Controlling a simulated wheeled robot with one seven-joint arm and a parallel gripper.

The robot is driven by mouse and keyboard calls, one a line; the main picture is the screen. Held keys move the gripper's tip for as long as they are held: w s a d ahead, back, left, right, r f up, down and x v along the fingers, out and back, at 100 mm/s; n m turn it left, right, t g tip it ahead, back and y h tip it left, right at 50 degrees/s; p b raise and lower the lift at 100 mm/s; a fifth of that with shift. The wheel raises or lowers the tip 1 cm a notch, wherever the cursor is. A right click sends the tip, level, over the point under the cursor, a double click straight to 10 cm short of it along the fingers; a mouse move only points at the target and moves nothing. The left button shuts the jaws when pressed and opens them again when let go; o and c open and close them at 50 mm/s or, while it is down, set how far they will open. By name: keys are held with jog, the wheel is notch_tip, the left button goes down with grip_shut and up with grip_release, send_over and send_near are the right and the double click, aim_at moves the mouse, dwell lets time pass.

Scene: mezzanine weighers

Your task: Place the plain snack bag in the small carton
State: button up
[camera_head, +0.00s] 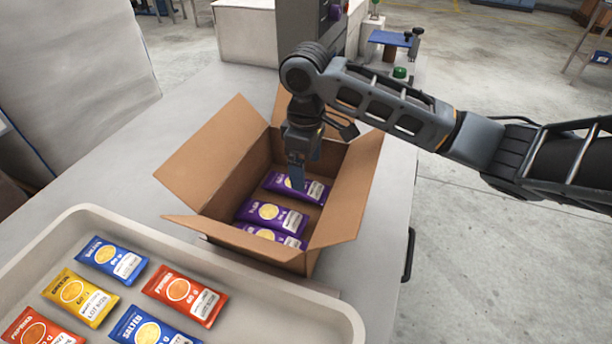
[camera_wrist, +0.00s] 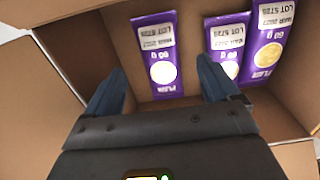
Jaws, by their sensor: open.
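The small carton (camera_head: 352,195) is an open brown box with its flaps spread, standing on the grey table. Three purple plain snack bags lie inside it: one at the far end (camera_head: 316,191), one in the middle (camera_head: 270,216) and one at the near end (camera_head: 268,238), partly hidden by the carton's near wall. My gripper (camera_head: 297,182) points down into the carton over the far bag. In the wrist view that bag (camera_wrist: 158,55) lies between the spread fingers, flat on the carton floor. The fingers are open and hold nothing.
A beige tray (camera_head: 210,240) at the front left holds several blue, yellow and red snack bags. A grey machine (camera_head: 312,30) and a stand with a blue plate (camera_head: 392,38) are behind the carton. The table's right edge is close to the carton.

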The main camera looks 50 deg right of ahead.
notch_tip(320, 180, up, 9)
dwell(0.3)
